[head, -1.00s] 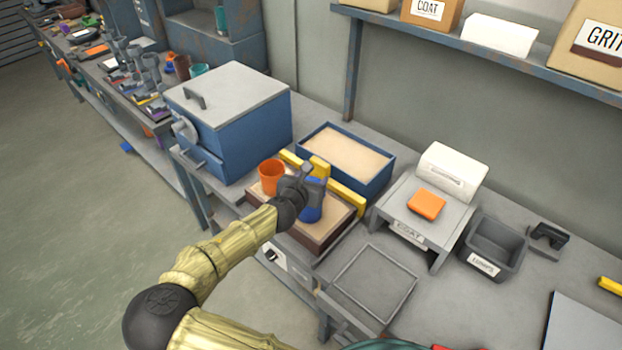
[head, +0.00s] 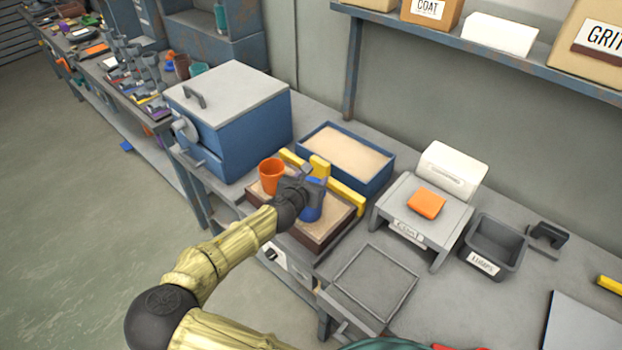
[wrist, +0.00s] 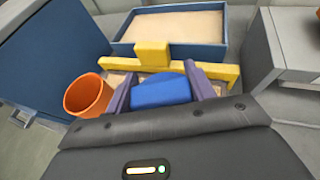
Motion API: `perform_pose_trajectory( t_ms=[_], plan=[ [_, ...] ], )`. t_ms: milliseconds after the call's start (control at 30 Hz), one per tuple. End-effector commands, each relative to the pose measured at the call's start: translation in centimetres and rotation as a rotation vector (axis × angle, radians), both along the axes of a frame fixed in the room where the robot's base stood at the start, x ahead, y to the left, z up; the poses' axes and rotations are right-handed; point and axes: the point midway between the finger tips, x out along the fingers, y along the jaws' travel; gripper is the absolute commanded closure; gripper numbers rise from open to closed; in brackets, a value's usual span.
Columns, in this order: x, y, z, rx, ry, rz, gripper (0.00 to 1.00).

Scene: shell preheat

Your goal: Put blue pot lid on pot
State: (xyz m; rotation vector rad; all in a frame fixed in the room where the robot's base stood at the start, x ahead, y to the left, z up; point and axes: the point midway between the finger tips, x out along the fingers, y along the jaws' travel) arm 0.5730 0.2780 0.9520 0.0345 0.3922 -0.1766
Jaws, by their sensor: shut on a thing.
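A blue pot (head: 313,212) stands upright on a sand-topped tray (head: 340,217), partly hidden by my gripper (head: 308,182). My gripper is at the top of the pot, shut on a blue piece (wrist: 160,93) that looks like the blue pot lid. In the wrist view this piece sits between the two purple-grey fingers and shows no open hollow. I cannot tell whether it touches the pot's rim. An open orange pot (head: 271,176) stands just left of my gripper, and it also shows in the wrist view (wrist: 88,96).
A yellow bar (head: 347,199) with an upright block runs behind the pots. Behind it is a blue sand box (head: 377,186). A blue furnace box (head: 240,130) stands left. A grey stand (head: 440,225) with an orange block (head: 427,203) and a grey bin (head: 497,240) are right.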

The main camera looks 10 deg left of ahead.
Motion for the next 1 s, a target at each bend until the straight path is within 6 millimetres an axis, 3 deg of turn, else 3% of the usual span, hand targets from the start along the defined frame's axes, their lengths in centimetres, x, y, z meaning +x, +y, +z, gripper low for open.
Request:
perform_pose_trajectory(
  t_ms=[367,400,433,767,1000],
  plan=[
    [0.0,0.0,-0.7,0.000,0.000,0.000,0.68],
    [0.0,0.0,-0.6,0.000,0.000,0.000,0.40],
    [0.0,0.0,-0.6,0.000,0.000,0.000,0.37],
    [-0.2,0.1,-0.5,0.000,0.000,0.000,0.37],
    [-1.5,0.3,0.2,-0.001,0.000,0.002,0.37]
  ],
)
